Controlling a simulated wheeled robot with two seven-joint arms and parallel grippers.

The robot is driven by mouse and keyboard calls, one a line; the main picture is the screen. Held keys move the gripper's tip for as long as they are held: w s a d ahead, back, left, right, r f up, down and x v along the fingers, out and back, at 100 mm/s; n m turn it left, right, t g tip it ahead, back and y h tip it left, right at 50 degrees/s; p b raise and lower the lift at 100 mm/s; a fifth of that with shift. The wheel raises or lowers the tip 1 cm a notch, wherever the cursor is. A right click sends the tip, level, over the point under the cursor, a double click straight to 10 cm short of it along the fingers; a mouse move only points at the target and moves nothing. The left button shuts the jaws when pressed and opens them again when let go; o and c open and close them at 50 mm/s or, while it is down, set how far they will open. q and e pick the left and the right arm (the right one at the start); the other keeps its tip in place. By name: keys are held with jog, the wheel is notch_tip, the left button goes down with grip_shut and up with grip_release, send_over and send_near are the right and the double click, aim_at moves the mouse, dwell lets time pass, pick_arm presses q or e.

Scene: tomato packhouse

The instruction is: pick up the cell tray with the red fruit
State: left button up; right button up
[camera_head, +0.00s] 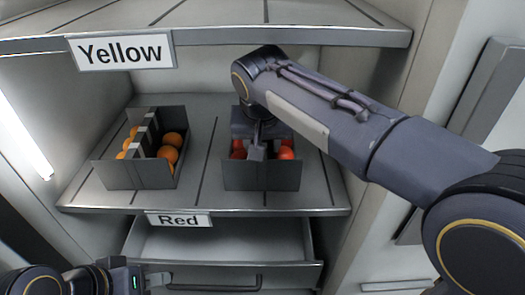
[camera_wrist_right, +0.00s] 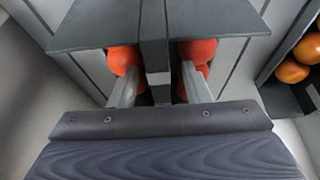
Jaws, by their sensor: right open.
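The dark grey cell tray with the red fruit (camera_head: 262,178) stands on the middle shelf, right of centre. Its dark central divider (camera_wrist_right: 154,45) runs up the middle of the right wrist view, with red fruit (camera_wrist_right: 197,51) on both sides. My right gripper (camera_wrist_right: 161,84) is open, one finger on each side of the divider; I cannot tell whether they touch it. In the head view, my right gripper (camera_head: 257,151) reaches down into the tray and hides part of it. My left gripper (camera_head: 155,281) is low at the bottom left, away from the trays; its jaw opening is unclear.
A second dark tray (camera_head: 118,175) with orange fruit stands left on the same shelf (camera_head: 205,199), with a gap between the trays. A "Yellow" label (camera_head: 121,51) hangs on the upper shelf's edge, a "Red" label (camera_head: 179,220) on this one. A lower shelf (camera_head: 215,243) looks empty.

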jog(key=w, duration=0.2)
jog(key=w+f+b, duration=0.1)
jog(key=shift+w, duration=0.4)
jog(key=shift+f, duration=0.15)
jog(key=shift+c, duration=0.3)
grip_shut()
dwell(0.7)
